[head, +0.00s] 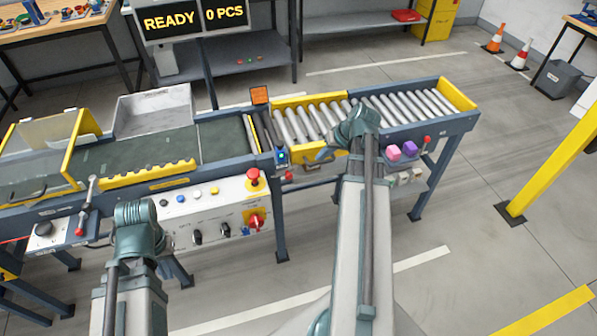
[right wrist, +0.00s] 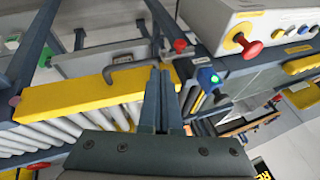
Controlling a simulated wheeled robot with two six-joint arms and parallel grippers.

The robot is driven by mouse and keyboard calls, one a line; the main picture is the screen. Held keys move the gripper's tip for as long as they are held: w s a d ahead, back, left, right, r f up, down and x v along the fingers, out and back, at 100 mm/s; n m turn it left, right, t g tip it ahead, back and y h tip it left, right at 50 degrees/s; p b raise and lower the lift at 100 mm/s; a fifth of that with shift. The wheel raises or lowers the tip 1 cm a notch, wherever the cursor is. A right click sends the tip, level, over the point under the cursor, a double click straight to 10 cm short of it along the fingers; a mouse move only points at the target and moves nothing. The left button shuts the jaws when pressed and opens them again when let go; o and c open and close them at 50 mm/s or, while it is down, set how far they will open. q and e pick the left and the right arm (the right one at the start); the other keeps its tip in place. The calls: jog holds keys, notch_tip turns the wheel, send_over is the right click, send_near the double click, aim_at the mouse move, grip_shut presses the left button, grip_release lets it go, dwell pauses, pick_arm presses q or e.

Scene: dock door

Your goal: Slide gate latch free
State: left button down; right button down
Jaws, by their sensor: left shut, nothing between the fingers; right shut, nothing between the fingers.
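The yellow gate (head: 311,157) is part of the roller section in the head view; in the right wrist view its yellow bar (right wrist: 75,95) carries a grey curved handle (right wrist: 130,64). A red knob (right wrist: 180,45), seemingly the latch knob, is beside the gate's end, near a blue box with a green light (right wrist: 205,77). The knob also shows in the head view (head: 288,176). My right gripper (right wrist: 161,70) is shut and empty, its tips just short of the knob in the picture; contact is unclear. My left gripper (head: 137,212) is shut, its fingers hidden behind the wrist.
The conveyor belt (head: 170,150) lies left of the gate, with a control panel (head: 215,208) and red stop button (head: 254,177) in front. Rollers (head: 410,105) continue right.

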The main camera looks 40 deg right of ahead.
jog(key=shift+f, duration=0.1)
jog(key=b, duration=0.9)
send_near(289, 174)
jog(key=d+f, duration=0.4)
jog(key=f, duration=0.1)
jog(key=a, duration=0.1)
jog(key=w+a+f+b, duration=0.1)
jog(key=w+a, duration=0.1)
jog(key=shift+w+a+f, duration=0.1)
jog(key=shift+w+f, duration=0.05)
jog(key=shift+f, duration=0.25)
jog(key=a, duration=0.1)
jog(key=w+a, duration=0.1)
jog(key=a, duration=0.1)
jog(key=shift+a, duration=0.2)
jog(key=shift+d, duration=0.1)
